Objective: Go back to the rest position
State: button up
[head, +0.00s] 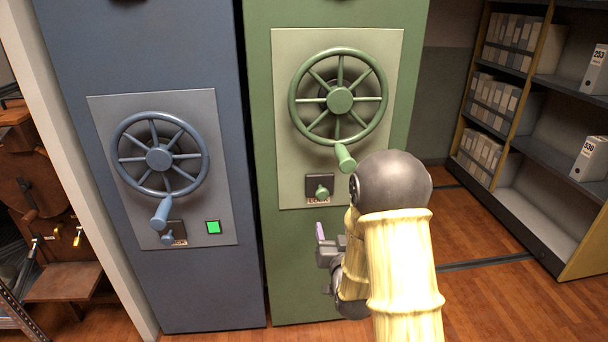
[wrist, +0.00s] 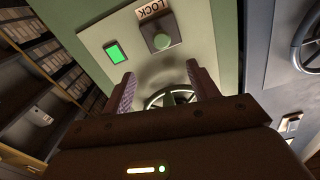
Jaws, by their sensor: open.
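My gripper (head: 322,240) is in front of the green cabinet (head: 262,150), just below its lock panel, with my arm reaching in from the lower right. In the wrist view my gripper (wrist: 160,88) shows two fingers spread apart with nothing between them. The green handwheel (head: 339,100) is above my gripper, and the green lock knob (head: 322,191) sits under it beside a LOCK label. The wrist view shows the lock knob (wrist: 161,41) and a lit green square (wrist: 114,52) beside it. My arm hides part of the panel's right side in the head view.
A blue cabinet (head: 80,60) with its own handwheel (head: 158,160) and a lit green square (head: 213,227) stands to the left. Shelves with boxes (head: 588,157) stand at the right. Wooden floor (head: 480,290) is open between the green cabinet and the shelves.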

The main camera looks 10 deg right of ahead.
jog(key=s+f+n+g, duration=0.25)
jog(key=s+g, duration=1.25)
jog(key=s, duration=0.9)
notch_tip(320, 180, up, 30)
jog(key=p, duration=3)
jog(key=shift+a+f, duration=0.15)
jog(key=shift+a, duration=0.2)
jog(key=shift+m, duration=0.25)
